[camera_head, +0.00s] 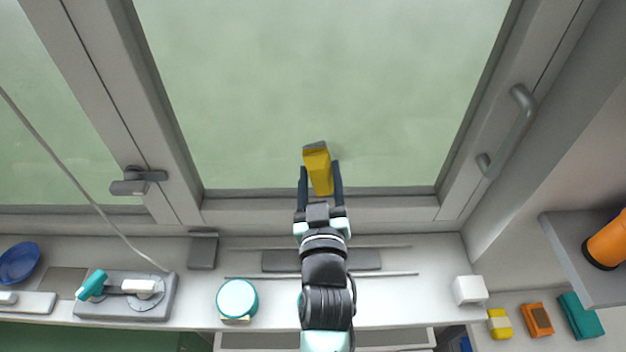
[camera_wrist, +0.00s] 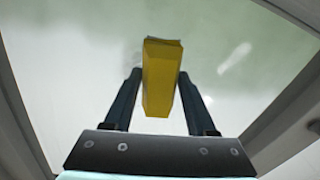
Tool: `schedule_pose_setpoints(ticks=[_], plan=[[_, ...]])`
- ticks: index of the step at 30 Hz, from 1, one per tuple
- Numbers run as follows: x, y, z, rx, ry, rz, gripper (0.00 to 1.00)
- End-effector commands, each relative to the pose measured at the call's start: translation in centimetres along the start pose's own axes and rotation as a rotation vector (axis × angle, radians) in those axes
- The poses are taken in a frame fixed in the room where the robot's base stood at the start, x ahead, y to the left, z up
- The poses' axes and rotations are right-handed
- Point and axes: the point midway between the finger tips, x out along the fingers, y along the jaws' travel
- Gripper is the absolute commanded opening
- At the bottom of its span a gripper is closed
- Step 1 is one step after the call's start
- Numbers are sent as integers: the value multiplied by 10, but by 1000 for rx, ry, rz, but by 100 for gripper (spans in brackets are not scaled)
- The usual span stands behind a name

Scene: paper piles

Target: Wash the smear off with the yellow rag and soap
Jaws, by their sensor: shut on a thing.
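My gripper (camera_head: 320,178) is shut on a yellow block (camera_head: 319,170) with a grey end, held up in front of the lower part of the window pane (camera_head: 300,80). I cannot tell whether this block is the rag or whether it touches the glass. In the wrist view the yellow block (camera_wrist: 158,85) sits between both fingers (camera_wrist: 158,90). A pale streak (camera_wrist: 235,57) shows on the glass right of it; it may be the smear or a reflection. A smaller yellow piece (camera_head: 499,322) lies at the lower right. I cannot pick out the soap for sure.
A teal round tub (camera_head: 237,298) and a white block (camera_head: 470,289) stand on the sill. Orange (camera_head: 536,320) and teal (camera_head: 580,315) pieces lie at right, below a grey shelf (camera_head: 575,255). A window handle (camera_head: 510,135) juts out at right. A blue bowl (camera_head: 18,262) is far left.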

Motion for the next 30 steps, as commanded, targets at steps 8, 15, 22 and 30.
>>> schedule_pose_setpoints(ticks=[8, 15, 22, 30], plan=[[1, 1, -5, 1, -1, 3, 12], [4, -4, -6, 3, -1, 5, 12], [5, -9, -8, 4, 1, 5, 12], [5, -16, -10, 3, 3, 2, 12]])
